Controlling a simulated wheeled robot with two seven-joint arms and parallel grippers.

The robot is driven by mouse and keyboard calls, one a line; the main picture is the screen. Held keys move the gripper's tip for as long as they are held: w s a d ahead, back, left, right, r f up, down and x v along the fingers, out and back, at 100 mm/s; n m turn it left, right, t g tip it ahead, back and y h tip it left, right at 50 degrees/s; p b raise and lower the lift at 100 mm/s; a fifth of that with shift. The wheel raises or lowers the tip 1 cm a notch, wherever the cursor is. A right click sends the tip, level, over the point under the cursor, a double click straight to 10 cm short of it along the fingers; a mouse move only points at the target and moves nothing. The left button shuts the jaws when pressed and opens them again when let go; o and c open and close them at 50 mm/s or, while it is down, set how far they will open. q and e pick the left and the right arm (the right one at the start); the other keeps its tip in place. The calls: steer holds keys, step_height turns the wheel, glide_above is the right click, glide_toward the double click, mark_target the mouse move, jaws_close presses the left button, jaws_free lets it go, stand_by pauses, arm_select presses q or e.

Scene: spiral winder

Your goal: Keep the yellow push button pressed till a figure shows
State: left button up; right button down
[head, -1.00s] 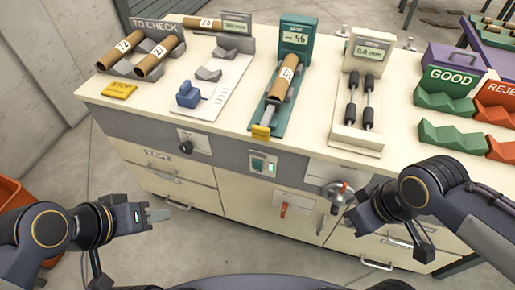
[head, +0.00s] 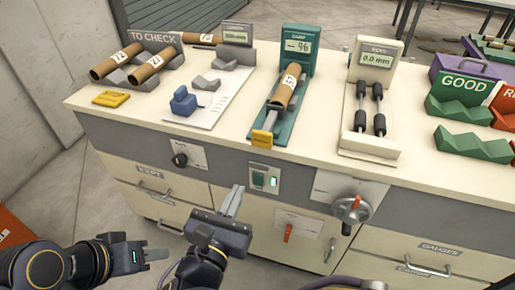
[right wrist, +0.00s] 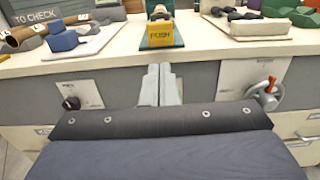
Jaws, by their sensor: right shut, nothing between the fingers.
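The yellow push button (head: 262,139) is at the front end of the teal moisture device (head: 284,118), near the counter's front edge. In the right wrist view the yellow button (right wrist: 160,34) faces me and reads PUSH. A cardboard tube lies on the device behind it. The device's display (head: 297,46) shows a dash and a percent sign, no figure. My right gripper (head: 236,190) is shut and empty, in front of the counter and below the button, apart from it. It also shows in the right wrist view (right wrist: 160,70). My left gripper (head: 160,254) is at the lower left, away from the counter.
A flat yellow block (head: 111,98) lies before the TO CHECK rack (head: 155,41) with two tubes. A black knob (head: 180,160), a green-lit switch (head: 264,180) and a red-handled dial (head: 351,209) protrude from the counter front. A gauge stand (head: 375,148) is right of the button.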

mark_target(262, 141)
steer(key=b+x, duration=0.1)
steer(key=x, duration=1.3)
steer(key=shift+f, duration=0.1)
arm_select(q)
steer(key=shift+f, duration=0.75)
